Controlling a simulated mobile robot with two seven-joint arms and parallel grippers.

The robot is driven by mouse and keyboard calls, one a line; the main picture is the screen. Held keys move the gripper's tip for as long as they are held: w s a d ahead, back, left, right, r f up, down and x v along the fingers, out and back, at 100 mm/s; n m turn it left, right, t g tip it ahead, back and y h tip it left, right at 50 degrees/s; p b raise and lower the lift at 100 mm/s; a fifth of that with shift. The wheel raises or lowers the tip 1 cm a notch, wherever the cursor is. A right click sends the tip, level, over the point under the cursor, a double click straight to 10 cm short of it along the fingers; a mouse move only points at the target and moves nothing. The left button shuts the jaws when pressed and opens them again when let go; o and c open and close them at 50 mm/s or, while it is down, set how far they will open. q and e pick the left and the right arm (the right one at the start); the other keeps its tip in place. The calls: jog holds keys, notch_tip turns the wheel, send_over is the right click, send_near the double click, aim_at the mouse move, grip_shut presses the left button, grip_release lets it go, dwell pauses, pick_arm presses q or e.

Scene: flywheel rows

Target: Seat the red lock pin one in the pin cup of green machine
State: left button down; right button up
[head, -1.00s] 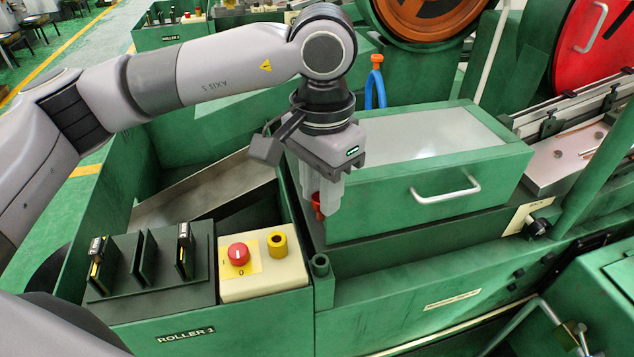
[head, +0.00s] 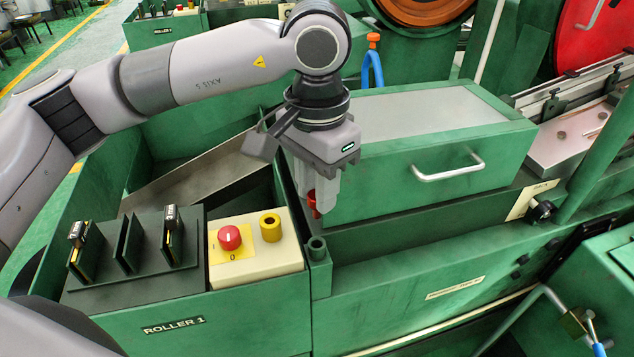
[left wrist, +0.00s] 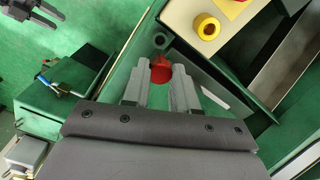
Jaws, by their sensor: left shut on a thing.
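My left gripper (head: 316,205) is shut on the red lock pin (head: 314,207), which pokes out below the fingertips. In the left wrist view the red pin (left wrist: 160,68) sits between the two grey fingers. The cup also shows in the left wrist view (left wrist: 162,40), just beyond the pin. The pin's upper part is hidden by the fingers.
A cream control box with a red button (head: 229,237) and a yellow ring (head: 270,227) stands left of the cup. A green drawer housing with a handle (head: 447,167) is close on the right. A dark gripper-like shape (left wrist: 33,16) shows in the left wrist view.

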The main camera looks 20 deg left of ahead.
aim_at(317, 217)
pick_arm(q)
notch_tip(317, 217, down, 2)
jog(key=shift+f+b, duration=0.15)
jog(key=shift+b, duration=0.65)
jog(key=shift+r, duration=0.25)
jog(key=shift+f+b, duration=0.2)
jog(key=shift+b, duration=0.15)
dwell(0.7)
jog(key=shift+f, duration=0.25)
jog(key=shift+f+b, duration=0.1)
jog(key=shift+b, duration=0.25)
jog(key=shift+f, duration=0.1)
jog(key=shift+f+b, duration=0.7)
jog(key=shift+b, duration=0.05)
